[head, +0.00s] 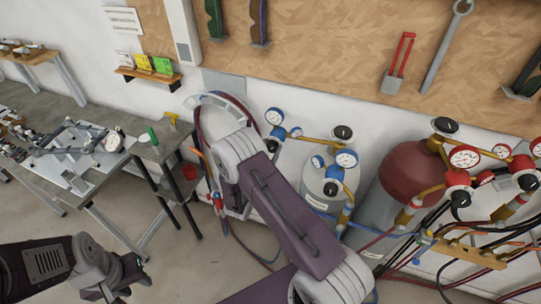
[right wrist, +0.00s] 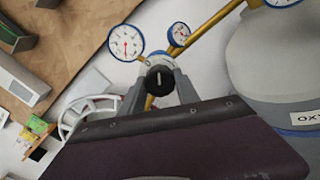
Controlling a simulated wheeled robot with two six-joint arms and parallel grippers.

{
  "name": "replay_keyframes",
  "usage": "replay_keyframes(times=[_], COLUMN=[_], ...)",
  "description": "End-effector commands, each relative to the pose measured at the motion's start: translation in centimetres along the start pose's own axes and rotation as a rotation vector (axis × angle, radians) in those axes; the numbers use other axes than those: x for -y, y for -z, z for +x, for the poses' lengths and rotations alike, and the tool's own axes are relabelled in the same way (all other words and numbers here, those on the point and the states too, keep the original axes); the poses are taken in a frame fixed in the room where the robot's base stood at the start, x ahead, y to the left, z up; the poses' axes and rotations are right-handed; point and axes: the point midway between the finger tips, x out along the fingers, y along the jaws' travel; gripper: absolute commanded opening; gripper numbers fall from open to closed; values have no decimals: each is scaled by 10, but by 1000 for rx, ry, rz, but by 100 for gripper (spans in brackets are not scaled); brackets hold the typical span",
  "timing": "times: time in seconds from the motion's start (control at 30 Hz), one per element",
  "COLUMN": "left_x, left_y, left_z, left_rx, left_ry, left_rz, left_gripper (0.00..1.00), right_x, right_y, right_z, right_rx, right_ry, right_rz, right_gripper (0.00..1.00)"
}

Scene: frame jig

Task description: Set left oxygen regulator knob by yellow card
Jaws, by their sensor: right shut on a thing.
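The left oxygen regulator shows in the right wrist view with a round white gauge (right wrist: 127,42), a smaller gauge (right wrist: 178,33) and a black knob (right wrist: 158,80) bearing a pale mark. My right gripper (right wrist: 159,88) has a grey finger on each side of this knob and is shut on it.
A grey-white cylinder (head: 318,187) and a red-topped cylinder (head: 408,180) stand right of my right arm, with more regulators and hoses. A workbench (head: 100,187) with a jig is at left.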

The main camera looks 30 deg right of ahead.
Motion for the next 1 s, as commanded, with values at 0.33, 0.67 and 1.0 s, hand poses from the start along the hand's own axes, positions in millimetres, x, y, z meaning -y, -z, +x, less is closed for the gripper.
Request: replay_keyframes(times=[0.33, 0.67, 1.0], left_x=[1, 2, 4], left_y=[-6, -12, -20], left_z=[56, 117, 198], left_rx=[0, 0, 0], left_ry=[0, 0, 0], left_rz=[0, 0, 0], left_gripper=[36, 36, 36], right_x=[4, 5, 7], right_y=[7, 9, 12], right_z=[0, 0, 0], right_rx=[2, 1, 2], right_ry=[-1, 0, 0], right_rz=[329, 644, 968], right_gripper=[0, 0, 0])
